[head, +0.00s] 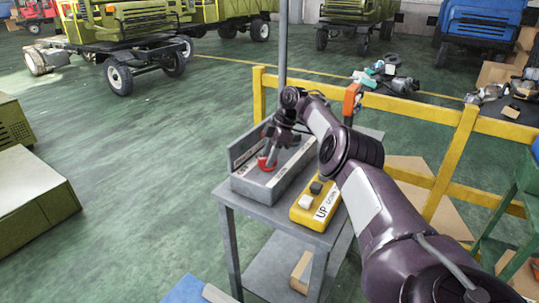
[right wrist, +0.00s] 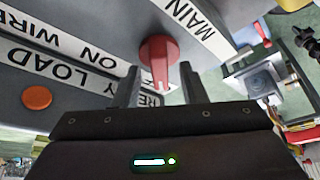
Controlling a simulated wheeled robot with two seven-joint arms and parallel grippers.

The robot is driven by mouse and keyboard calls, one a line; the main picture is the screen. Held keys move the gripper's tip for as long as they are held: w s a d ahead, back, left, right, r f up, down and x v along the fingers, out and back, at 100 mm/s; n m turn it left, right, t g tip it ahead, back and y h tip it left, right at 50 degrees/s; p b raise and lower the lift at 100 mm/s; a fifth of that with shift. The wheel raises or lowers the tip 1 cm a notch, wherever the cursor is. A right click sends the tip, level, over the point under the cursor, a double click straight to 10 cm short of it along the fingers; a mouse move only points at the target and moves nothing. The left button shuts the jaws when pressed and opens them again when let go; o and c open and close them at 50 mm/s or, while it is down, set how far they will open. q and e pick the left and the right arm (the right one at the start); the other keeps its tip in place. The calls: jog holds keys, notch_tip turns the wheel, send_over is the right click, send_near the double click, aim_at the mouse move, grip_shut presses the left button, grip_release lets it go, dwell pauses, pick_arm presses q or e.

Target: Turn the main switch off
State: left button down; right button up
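The main switch is a red rotary knob (right wrist: 158,52) on a grey panel (right wrist: 100,20), beside a white label reading "MAIN" (right wrist: 195,25) in the right wrist view. In the head view a red knob (head: 266,164) shows in the grey control box (head: 254,189) on a grey stand. My right gripper (head: 273,150) reaches down into this box. In the right wrist view its two fingers (right wrist: 161,84) are apart, with the knob's handle between them and gaps on both sides. The fingertips are partly hidden against the panel. My left gripper is not in view.
A yellow pendant (head: 318,203) marked "UP" and "DOWN" lies beside the box. A yellow railing (head: 455,150) stands behind the stand.

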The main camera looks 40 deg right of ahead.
jog(key=b+v, duration=0.1)
jog(key=v, duration=0.6)
jog(key=shift+d+r, duration=0.15)
jog(key=shift+r, duration=0.2)
jog(key=shift+s+f, duration=0.1)
jog(key=shift+s, duration=0.1)
